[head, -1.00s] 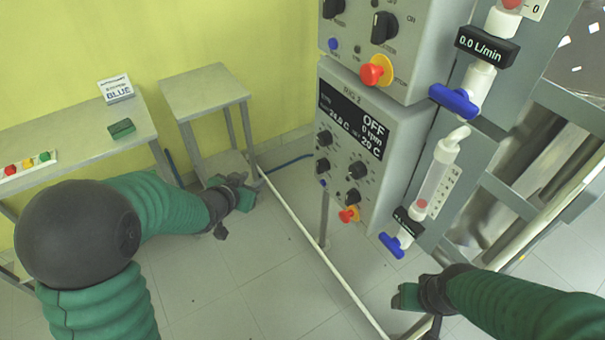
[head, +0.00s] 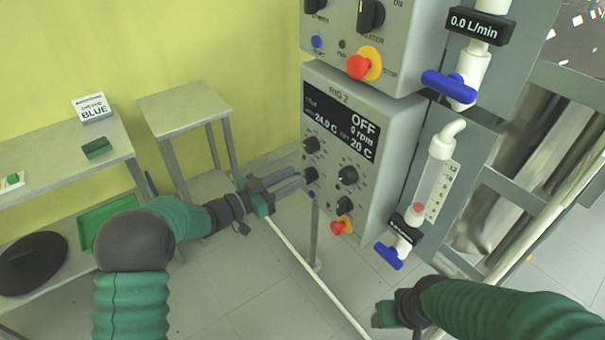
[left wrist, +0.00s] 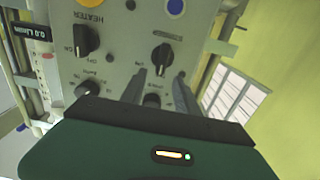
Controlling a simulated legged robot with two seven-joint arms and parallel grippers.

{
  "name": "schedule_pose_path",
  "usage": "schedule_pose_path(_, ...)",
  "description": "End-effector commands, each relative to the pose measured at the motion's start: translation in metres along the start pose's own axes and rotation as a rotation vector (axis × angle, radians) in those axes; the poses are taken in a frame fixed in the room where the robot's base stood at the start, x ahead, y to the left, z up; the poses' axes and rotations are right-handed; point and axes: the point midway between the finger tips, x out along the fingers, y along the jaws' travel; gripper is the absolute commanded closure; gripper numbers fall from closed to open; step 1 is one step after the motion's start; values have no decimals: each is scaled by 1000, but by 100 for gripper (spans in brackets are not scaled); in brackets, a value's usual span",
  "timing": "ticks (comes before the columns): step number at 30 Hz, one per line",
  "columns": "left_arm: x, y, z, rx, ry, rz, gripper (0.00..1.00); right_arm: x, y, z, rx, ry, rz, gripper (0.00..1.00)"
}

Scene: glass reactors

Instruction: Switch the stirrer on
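The RIG 2 control box (head: 375,185) has a dark display (head: 340,127) reading OFF, 0 rpm, 24.0 C and 20 C. The lower-left black knob (head: 311,174), above a blue button (head: 312,194), also shows in the left wrist view (left wrist: 163,57); its label is too small to read. The knob marked HEATER (left wrist: 86,40) is beside it. My left gripper (head: 300,181) faces the lower-left knob; its fingers (left wrist: 160,75) are apart, with their tips just short of it and nothing held. My right gripper (head: 382,314) is away at the lower right; its opening is unclear.
A red stop button (head: 340,228) sits low on the panel. Another control unit (head: 410,50) is above. A flow tube (head: 432,185) with a blue valve (head: 388,256) is at its right. A small grey table (head: 185,100) stands at the back left.

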Motion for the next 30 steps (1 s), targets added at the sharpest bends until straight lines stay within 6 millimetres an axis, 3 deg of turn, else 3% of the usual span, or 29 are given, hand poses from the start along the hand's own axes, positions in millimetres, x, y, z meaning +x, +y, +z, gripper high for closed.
schedule_pose_path(6, 36, 0, 0, 1, 1, 0, 63, 3, 0, 1, 0, 0, 0, 42)
schedule_pose_path(16, 41, 0, 0, 0, 0, -2, 63, 3, 0, 1, 0, 0, 0, 42)
schedule_pose_path(24, 41, 0, 0, 0, 0, -2, 98, 3, 0, 1, 0, 0, 0, 42)
schedule_pose_path(30, 41, 0, 2, -1, -4, -2, 100, 3, 0, 1, 0, 0, 0, 42)
